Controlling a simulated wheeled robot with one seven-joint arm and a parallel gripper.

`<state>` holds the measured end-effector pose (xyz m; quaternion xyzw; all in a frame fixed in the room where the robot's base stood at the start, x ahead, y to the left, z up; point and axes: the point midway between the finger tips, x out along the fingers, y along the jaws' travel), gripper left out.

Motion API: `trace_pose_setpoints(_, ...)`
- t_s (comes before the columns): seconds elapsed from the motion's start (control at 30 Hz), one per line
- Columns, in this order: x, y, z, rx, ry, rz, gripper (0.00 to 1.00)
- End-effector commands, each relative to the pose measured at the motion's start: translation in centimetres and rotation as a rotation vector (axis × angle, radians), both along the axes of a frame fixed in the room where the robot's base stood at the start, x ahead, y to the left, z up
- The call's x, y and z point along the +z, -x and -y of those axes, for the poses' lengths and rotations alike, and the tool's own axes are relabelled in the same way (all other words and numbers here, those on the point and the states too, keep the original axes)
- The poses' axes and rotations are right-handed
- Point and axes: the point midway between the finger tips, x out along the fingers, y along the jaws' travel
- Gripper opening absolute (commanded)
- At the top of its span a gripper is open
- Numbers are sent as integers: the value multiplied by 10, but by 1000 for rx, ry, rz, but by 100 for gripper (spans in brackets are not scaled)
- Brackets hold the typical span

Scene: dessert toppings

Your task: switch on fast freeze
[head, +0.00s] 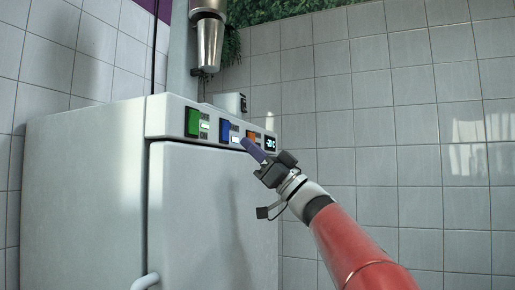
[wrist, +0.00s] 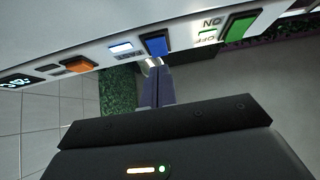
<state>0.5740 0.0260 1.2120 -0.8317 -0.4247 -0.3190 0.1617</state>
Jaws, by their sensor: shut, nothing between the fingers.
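A white freezer (head: 85,185) stands at the left with a control panel along its top front edge. The panel has a green switch (head: 192,122), a blue switch (head: 225,131) and an orange switch (head: 254,138). In the wrist view the blue switch (wrist: 157,44) lies between the green switch (wrist: 238,27) and the orange switch (wrist: 77,66). My gripper (head: 245,145) is shut and empty, its tips close to the panel. In the wrist view my gripper (wrist: 152,76) points just below the blue switch; I cannot tell if it touches. The label naming fast freeze is unreadable.
A small display (head: 270,143) is lit at the panel's right end. A pale indicator (wrist: 121,48) is lit beside the blue switch. A metal cylinder (head: 208,42) hangs above the freezer. A handle (head: 146,282) sticks out from the door. Tiled walls stand behind.

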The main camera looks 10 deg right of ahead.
Motion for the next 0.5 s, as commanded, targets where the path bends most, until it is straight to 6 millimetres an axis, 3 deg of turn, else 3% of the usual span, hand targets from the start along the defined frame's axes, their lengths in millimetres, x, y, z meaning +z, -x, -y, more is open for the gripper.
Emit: trace_pose_setpoints(0.5,-61,27,36,-2,-1,-2,0)
